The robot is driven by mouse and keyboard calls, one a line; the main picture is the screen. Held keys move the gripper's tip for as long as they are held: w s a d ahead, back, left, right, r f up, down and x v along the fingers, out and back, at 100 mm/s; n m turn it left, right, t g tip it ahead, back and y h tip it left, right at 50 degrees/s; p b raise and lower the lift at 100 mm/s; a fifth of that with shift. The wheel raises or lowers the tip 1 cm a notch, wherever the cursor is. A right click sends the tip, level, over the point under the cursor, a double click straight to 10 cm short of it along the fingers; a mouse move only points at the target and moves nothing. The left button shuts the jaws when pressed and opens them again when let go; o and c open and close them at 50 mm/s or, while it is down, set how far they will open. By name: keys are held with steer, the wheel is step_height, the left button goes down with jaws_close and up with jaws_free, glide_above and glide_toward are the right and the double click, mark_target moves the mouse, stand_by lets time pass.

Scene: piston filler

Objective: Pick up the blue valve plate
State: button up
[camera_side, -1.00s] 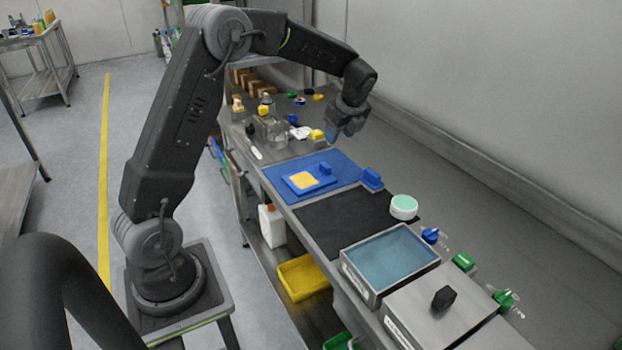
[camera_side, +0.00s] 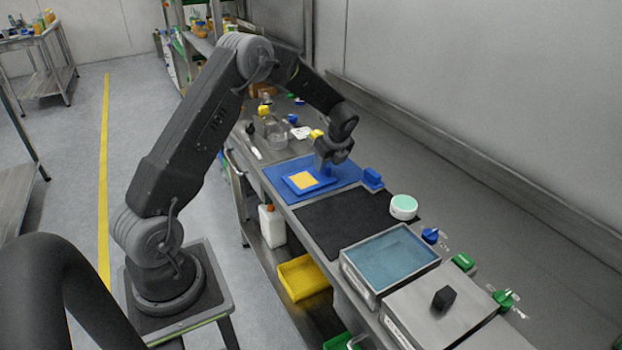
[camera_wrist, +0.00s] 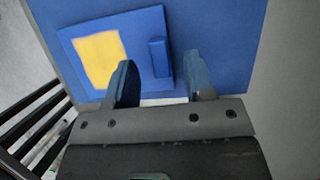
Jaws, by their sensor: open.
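The blue valve plate (camera_side: 324,182) lies flat on a blue mat (camera_side: 345,188), with a yellow square on its left part. In the wrist view the plate (camera_wrist: 138,38) also shows a raised blue block (camera_wrist: 159,57) on its right part. My gripper (camera_side: 323,163) is over the right part of the plate and hides the block in the side view. In the wrist view my gripper (camera_wrist: 160,62) has its fingers apart, with the raised block in the gap between them. The jaws hold nothing. Whether the fingertips reach down beside the block cannot be told.
A small blue block (camera_side: 372,178) stands at the mat's right edge. A black mat (camera_side: 345,222), a white round jar with a green top (camera_side: 403,206) and a blue-topped tray (camera_side: 391,260) are nearer the camera. A glass container (camera_side: 275,136) and small items stand behind the mat.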

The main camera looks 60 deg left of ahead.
steer(key=shift+x, duration=0.85)
steer(key=shift+c, duration=0.2)
jaws_close()
steer(key=shift+r, duration=0.1)
